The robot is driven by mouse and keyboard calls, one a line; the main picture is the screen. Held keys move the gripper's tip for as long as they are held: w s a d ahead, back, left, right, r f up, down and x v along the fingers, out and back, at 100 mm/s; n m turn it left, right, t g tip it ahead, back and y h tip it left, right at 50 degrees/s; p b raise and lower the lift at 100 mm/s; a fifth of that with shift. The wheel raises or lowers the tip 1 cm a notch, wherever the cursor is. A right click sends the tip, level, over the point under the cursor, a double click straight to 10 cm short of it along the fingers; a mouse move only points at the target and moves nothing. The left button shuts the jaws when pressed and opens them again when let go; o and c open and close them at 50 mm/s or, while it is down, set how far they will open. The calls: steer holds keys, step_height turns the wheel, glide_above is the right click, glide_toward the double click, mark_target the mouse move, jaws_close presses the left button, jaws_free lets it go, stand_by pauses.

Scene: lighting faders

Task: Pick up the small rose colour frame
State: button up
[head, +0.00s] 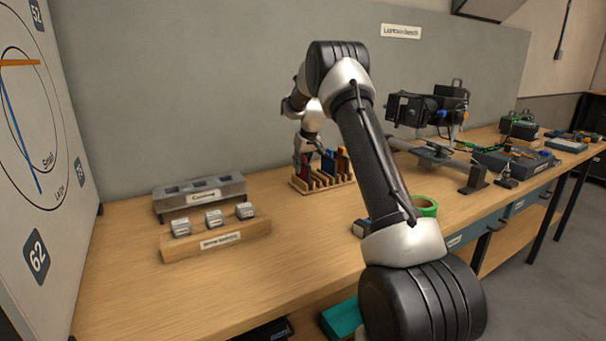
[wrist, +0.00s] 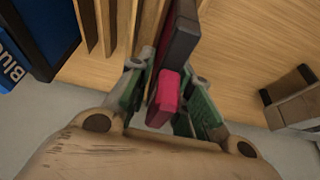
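A wooden slotted rack (head: 335,184) stands on the bench against the back wall, holding several upright colour frames. My gripper (wrist: 168,76) is at the rack, pointing down at its left end. In the wrist view, a rose-red frame (wrist: 164,92) with a dark part stands between my two green-padded fingers. The fingers are apart, one on each side of it, and look wider than the frame; contact is not clear. In the head view the gripper is small and partly hides this frame. A blue frame (wrist: 12,68) with lettering shows at the wrist view's left.
A grey slotted tray (head: 200,194) and a wooden block (head: 215,239) with several small cubes stand left of the rack. A green tape roll (head: 427,206) and a lamp fixture (head: 425,108) are to the right. The bench front-left is clear.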

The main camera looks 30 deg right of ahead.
jaws_close()
steer(key=shift+r, duration=0.1)
step_height(320, 180, up, 10)
steer(key=shift+f, duration=0.1)
stand_by(0.4)
